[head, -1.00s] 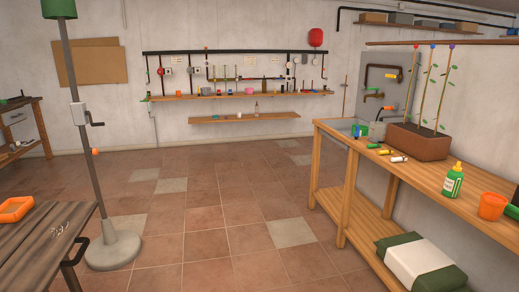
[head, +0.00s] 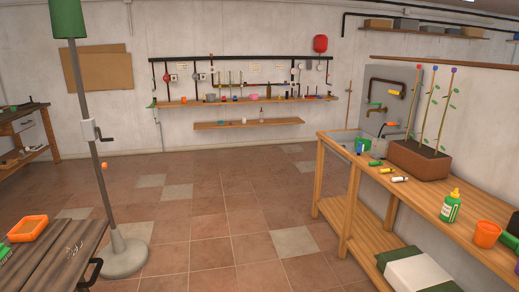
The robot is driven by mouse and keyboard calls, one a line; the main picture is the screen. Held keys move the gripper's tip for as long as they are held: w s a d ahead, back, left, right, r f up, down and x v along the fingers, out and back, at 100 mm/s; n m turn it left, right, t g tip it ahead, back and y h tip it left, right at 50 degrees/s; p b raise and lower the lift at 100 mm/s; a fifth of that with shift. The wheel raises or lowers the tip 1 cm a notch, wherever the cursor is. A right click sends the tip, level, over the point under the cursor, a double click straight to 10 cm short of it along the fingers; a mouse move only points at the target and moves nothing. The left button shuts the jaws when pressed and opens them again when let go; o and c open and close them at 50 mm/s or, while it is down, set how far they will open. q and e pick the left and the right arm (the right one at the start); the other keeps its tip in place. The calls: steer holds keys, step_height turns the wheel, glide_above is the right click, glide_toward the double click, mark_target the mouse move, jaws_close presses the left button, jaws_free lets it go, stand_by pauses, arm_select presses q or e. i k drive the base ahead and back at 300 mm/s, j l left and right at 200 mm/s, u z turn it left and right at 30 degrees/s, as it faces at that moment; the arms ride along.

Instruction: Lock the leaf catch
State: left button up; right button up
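I cannot make out a leaf catch for certain in the head view. A dark slatted wooden table (head: 52,258) stands at the lower left, cut off by the frame edge. A black bent metal piece (head: 93,271) sticks out at its right edge; I cannot tell if it belongs to a catch. Some small pale, thin pieces (head: 73,250) lie on the table top. An orange tray (head: 28,228) sits on the table's far part. Neither of my grippers is in view.
A lamp-like pole (head: 92,150) with a crank and round base (head: 124,259) stands beside the table. A wooden bench (head: 400,205) at right carries a planter (head: 418,160), green bottle (head: 450,207) and orange cup (head: 487,234). A pipe-lined shelf (head: 250,101) spans the back wall. Tiled floor (head: 215,225) between is clear.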

mark_target(63, 268)
steer(key=u, duration=1.35)
